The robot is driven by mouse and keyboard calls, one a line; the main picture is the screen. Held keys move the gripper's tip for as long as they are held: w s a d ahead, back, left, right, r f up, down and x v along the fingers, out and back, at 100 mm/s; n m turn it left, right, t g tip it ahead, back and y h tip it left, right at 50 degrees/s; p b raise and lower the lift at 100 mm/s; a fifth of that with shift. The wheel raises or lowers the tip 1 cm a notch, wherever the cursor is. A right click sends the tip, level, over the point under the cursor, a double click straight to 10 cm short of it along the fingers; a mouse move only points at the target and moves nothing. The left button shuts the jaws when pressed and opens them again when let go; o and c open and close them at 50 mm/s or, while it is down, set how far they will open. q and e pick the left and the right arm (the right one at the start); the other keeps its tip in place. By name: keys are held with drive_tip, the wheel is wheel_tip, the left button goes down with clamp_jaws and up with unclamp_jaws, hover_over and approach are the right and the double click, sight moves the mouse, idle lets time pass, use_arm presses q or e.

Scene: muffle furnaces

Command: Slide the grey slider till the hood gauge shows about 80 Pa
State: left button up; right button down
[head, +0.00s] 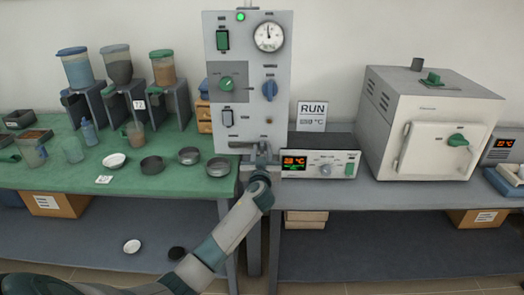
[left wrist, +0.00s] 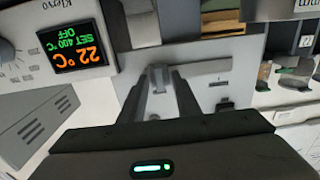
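The grey upright panel (head: 222,75) carries a round white hood gauge (head: 268,37) at its upper right; its needle is too small to read in pascals. The grey slider sits low on the panel, mostly hidden by my gripper in the head view. My right gripper is out of view.
A controller box with an orange display (head: 294,162) stands just right of the gripper. A white furnace (head: 420,110) is farther right. The green table (head: 75,175) at left holds bowls, cups and dispensers.

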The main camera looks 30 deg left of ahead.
use_arm(q)
drive_tip(key=shift+w, duration=0.1)
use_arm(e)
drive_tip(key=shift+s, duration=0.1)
use_arm(q)
clamp_jaws()
drive_tip(key=s+a, duration=0.1)
drive_tip(key=a, duration=0.1)
drive_tip(key=s+a, duration=0.2)
drive_tip(key=a, duration=0.1)
drive_tip(key=shift+s+a, duration=0.2)
drive_tip(key=shift+a, duration=0.1)
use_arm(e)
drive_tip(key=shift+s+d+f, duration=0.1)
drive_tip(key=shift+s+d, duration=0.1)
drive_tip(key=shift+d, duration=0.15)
use_arm(q)
unclamp_jaws()
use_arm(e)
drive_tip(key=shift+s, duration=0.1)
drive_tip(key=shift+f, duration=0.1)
